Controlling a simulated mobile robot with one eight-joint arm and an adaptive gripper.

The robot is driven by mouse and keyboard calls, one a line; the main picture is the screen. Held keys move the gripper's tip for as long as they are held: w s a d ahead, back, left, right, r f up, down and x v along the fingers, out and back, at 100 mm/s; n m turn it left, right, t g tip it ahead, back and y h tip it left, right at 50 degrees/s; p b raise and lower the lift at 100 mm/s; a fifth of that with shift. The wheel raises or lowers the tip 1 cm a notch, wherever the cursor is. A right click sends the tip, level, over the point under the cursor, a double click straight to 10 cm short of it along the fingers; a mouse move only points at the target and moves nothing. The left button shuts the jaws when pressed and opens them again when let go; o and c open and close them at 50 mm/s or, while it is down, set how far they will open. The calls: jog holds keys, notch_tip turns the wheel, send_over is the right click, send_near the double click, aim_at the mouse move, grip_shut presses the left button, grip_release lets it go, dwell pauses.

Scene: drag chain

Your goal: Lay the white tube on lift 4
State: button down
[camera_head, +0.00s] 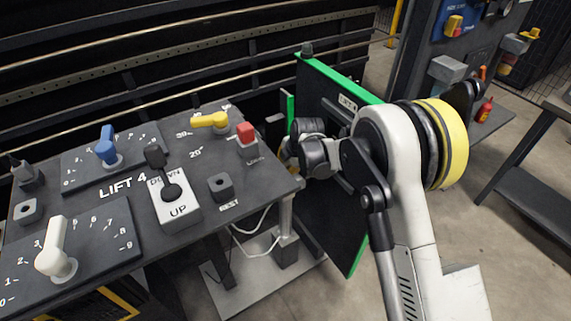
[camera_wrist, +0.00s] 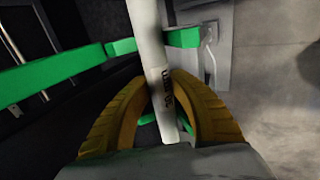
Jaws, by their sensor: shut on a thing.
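My gripper (camera_wrist: 162,85) has its yellow fingers shut on the white tube (camera_wrist: 147,35), which has dark print on its side. The tube runs up out of the top of the wrist view, and its lower end shows between the fingers. Lift 4 shows green bars to the left (camera_wrist: 60,75) and right of the tube in the wrist view; I cannot tell whether the tube touches them. In the head view, lift 4 is a dark, green-edged panel (camera_head: 342,200) with a label. My gripper (camera_head: 289,158) is beside it, mostly hidden by my wrist, and I cannot make out the tube there.
A dark control console (camera_head: 120,190) marked LIFT 4 stands at the left, with an UP/DOWN lever (camera_head: 172,195) and blue, white, yellow and red controls. A railed dark wall is behind. A table (camera_head: 530,180) stands at the right, with open floor before it.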

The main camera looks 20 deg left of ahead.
jog(key=c, duration=1.2)
grip_release()
jog(key=shift+o, duration=0.2)
jog(key=v, duration=1.2)
